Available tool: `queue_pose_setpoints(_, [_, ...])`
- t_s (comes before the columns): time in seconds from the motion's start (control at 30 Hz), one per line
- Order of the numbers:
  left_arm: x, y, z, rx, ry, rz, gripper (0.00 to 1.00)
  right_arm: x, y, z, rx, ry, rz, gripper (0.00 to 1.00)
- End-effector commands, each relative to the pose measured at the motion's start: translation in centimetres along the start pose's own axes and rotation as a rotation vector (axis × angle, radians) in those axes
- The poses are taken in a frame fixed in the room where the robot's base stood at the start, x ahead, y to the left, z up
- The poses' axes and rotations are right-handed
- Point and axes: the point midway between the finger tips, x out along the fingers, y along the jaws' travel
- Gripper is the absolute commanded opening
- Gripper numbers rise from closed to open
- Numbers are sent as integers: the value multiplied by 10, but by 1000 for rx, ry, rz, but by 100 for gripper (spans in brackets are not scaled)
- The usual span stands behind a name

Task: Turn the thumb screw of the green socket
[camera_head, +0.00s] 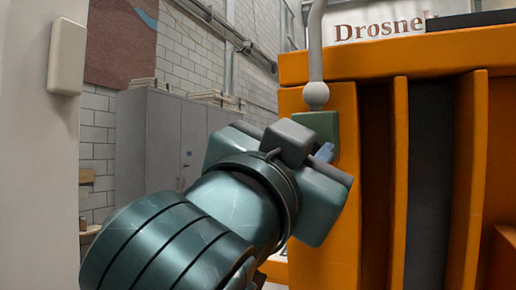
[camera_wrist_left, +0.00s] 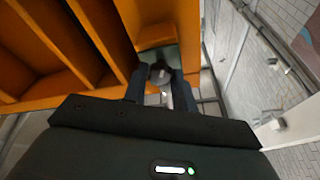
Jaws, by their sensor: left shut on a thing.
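The green socket (camera_head: 318,124) is fixed at the upper left corner of the orange frame in the head view. A pale ball with an upright rod (camera_head: 316,95) sits on top of it. My left gripper (camera_head: 325,153) is at the socket's lower front, and its body hides most of that area. In the left wrist view, the green socket (camera_wrist_left: 172,52) shows behind the fingers. A dark, round knob (camera_wrist_left: 160,72), apparently the thumb screw, lies between the two blue-grey fingers of my left gripper (camera_wrist_left: 158,88), which are shut on it. My right gripper is out of view.
The orange frame (camera_head: 330,225) with upright ribs fills the right side, close to my left gripper. Grey cabinets (camera_head: 150,140) stand at the back left by a brick wall. A pale post (camera_head: 30,150) stands at the far left.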

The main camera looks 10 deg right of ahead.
Motion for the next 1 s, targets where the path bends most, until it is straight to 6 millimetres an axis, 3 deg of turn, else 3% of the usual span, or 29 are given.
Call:
queue_pose_setpoints(0.07, [0, -1, -2, 0, 4, -3, 4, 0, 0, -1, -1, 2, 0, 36])
queue_pose_setpoints(0.1, [0, -1, -2, 0, 4, -3, 29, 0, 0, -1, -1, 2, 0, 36])
queue_pose_setpoints(0.3, [0, -1, -1, 1, 3, -2, 45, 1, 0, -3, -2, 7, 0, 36])
queue_pose_setpoints(0.67, [-9, 0, 0, 1, 4, -1, 45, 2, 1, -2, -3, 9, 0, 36])
queue_pose_setpoints(1.0, [-80, 0, 0, 1, 6, -1, 45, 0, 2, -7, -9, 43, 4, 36])
